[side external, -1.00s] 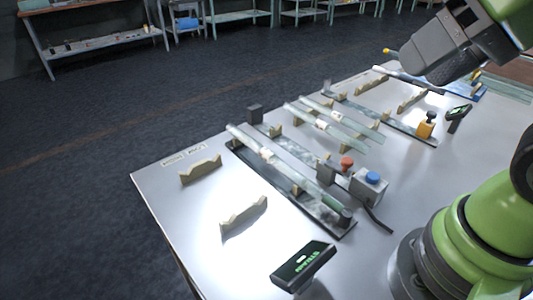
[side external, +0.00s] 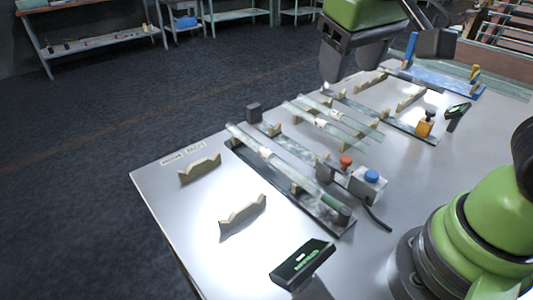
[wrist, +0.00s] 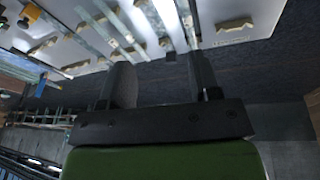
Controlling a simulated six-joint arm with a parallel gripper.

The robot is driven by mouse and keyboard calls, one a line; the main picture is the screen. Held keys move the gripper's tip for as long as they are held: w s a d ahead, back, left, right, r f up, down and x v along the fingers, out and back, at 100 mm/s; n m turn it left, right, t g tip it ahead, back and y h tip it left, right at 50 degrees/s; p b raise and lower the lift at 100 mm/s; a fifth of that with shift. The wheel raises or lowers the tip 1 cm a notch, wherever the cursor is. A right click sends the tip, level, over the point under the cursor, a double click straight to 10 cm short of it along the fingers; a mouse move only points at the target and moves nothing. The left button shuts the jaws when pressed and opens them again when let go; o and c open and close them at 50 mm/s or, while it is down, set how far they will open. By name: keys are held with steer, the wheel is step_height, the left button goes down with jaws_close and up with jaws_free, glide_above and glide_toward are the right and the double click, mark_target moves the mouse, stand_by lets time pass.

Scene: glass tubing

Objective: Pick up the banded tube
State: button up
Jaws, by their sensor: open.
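Two clear glass tubes lie side by side on wooden supports mid-table: a near tube (side external: 343,137) and a far tube (side external: 357,125), each with a small pale mark. Another tube (side external: 282,166) lies along the dark front fixture, with a pale mark and a green part near its right end. I cannot tell which one is the banded tube. My gripper (side external: 386,66) is above the far part of the table, beyond the tubes and touching none. In the wrist view my gripper (wrist: 162,78) has its fingers apart with nothing between them; tubes show beyond.
Empty notched wooden supports (side external: 200,168) stand at the front left. A box with a blue button (side external: 370,185), a red knob (side external: 346,161) and an orange block (side external: 425,128) rise from the table. A blue fixture (side external: 450,84) with an upright blue post is at the back.

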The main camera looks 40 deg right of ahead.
steer(key=w+a+f+n+h, duration=0.2)
steer(key=w+a+f+h, duration=0.25)
steer(key=w+f, duration=0.45)
steer(key=n+t+h, duration=0.3)
steer(key=h, duration=0.1)
glide_toward(266, 155)
steer(key=x, duration=0.4)
steer(key=shift+w+a, duration=0.25)
steer(key=shift+w, duration=0.1)
steer(key=x, duration=0.5)
steer(key=shift+s+d+f, duration=0.2)
steer(key=shift+s+d, duration=0.05)
steer(key=shift+d, duration=0.15)
jaws_close()
steer(key=shift+r, duration=0.1)
